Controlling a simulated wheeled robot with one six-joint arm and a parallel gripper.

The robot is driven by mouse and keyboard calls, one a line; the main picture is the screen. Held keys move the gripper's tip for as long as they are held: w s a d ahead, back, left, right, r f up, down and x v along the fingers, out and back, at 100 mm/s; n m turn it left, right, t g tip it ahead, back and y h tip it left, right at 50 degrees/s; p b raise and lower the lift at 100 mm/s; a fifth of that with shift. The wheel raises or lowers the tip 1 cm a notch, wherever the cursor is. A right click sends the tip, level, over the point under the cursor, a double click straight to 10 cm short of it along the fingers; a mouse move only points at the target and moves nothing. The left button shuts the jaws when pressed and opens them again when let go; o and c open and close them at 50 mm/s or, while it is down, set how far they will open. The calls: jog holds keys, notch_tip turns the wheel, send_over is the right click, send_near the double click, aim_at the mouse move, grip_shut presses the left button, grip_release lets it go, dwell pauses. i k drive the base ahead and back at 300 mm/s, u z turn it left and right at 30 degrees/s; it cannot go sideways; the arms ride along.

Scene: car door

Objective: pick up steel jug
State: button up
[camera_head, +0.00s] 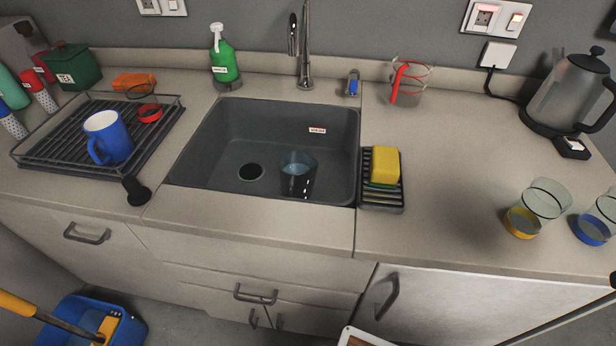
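The thing closest to a steel jug is a grey, metallic kettle-like jug (568,92) with a dark handle on its right side. It stands upright on a dark base at the back right of the counter, near the right edge of the view. A clear measuring jug (408,84) with a red handle stands behind the sink, to the right of the tap. My gripper is not in view.
Two glasses with yellow (540,207) and blue (598,220) bottoms stand at the right front. A blue mug (110,137) stands left.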

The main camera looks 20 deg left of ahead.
aim_at(298, 169)
jog(key=u, duration=1.45)
jog(key=k, duration=0.15)
jog(key=u, duration=0.75)
jog(key=i, duration=0.5)
jog(key=z, duration=0.05)
